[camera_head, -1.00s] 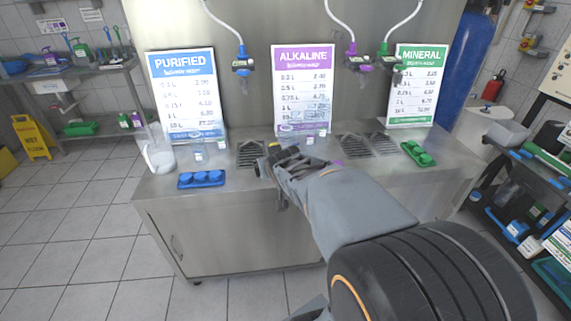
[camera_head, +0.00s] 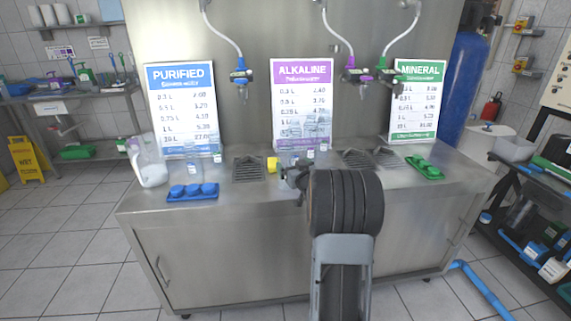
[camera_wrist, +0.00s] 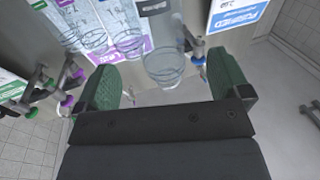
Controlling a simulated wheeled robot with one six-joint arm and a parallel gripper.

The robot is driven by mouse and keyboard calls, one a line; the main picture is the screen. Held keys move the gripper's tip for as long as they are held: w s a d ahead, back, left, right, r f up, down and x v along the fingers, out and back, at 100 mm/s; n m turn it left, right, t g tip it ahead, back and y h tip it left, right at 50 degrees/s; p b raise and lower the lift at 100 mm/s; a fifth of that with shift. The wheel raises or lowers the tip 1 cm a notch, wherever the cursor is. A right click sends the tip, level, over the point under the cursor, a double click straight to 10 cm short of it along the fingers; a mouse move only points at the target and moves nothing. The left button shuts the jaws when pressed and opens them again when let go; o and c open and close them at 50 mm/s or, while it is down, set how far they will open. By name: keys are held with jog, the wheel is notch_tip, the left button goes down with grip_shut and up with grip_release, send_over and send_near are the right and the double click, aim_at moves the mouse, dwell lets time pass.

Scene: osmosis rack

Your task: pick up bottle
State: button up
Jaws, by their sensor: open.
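Clear bottles stand on the steel counter (camera_head: 225,197). One clear bottle (camera_wrist: 163,68) shows in the wrist view between the two green finger pads and a little beyond them, with no clear contact. Other clear bottles (camera_wrist: 92,38) stand to its left in that view. My gripper (camera_wrist: 165,80) is open and empty. In the head view my gripper (camera_head: 284,170) is over the middle of the counter, in front of the alkaline sign. My arm hides part of the counter there, and the clear bottles are hard to make out.
Purified (camera_head: 182,110), alkaline (camera_head: 301,105) and mineral (camera_head: 416,100) signs stand at the back. A blue cap tray (camera_head: 192,191) and a clear jug (camera_head: 149,165) are at left, a green cap tray (camera_head: 424,167) at right. Taps (camera_head: 359,74) hang above.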

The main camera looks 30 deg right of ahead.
aim_at(289, 159)
jog(key=shift+p+x, duration=0.35)
jog(key=shift+x, duration=3.3)
jog(key=shift+d+r, duration=0.1)
jog(key=shift+r, duration=0.1)
jog(key=c, duration=1)
